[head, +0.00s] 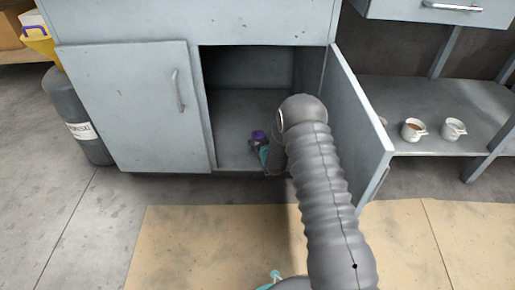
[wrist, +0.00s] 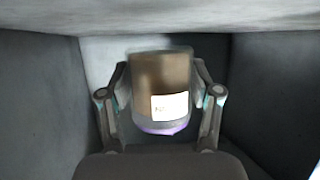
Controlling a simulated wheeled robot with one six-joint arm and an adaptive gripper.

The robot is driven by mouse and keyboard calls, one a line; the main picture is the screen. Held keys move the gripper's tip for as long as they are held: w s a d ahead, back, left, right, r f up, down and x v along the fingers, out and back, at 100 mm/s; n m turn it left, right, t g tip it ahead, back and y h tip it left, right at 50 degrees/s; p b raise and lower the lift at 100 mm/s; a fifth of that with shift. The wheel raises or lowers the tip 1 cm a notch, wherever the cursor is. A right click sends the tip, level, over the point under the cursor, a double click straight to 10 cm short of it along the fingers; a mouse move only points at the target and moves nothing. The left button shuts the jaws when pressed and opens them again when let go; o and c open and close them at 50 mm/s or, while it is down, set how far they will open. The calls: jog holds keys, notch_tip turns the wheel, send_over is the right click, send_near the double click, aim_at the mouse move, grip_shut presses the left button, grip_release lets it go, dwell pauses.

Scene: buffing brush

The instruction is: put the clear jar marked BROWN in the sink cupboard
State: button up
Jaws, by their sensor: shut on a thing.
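A clear jar (wrist: 162,80) with brown contents, a white label and a purple lid or rim sits between the two fingers of my gripper (wrist: 160,88) in the wrist view. The label's lettering is too blurred to read. My gripper (head: 263,152) is shut on the jar at the cupboard opening, mostly hidden behind my arm. I cannot tell whether the jar touches the cupboard floor.
The cupboard's right door (head: 358,120) stands open beside my arm; the left door (head: 130,105) is shut. The visible cupboard floor (head: 238,105) is bare. Cups (head: 413,129) stand on a low shelf (head: 430,100) at right. A dark labelled container (head: 75,115) stands at left.

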jog(key=shift+f, duration=1.7)
jog(key=shift+f, duration=0.2)
jog(key=o, duration=1.3)
jog(key=shift+r, duration=0.15)
jog(key=shift+s+r, duration=0.15)
jog(key=shift+s, duration=0.2)
jog(key=p+v, duration=0.1)
jog(key=v, duration=1)
jog(key=shift+r, duration=0.15)
jog(key=shift+s+d, duration=0.1)
jog(key=shift+s, duration=0.05)
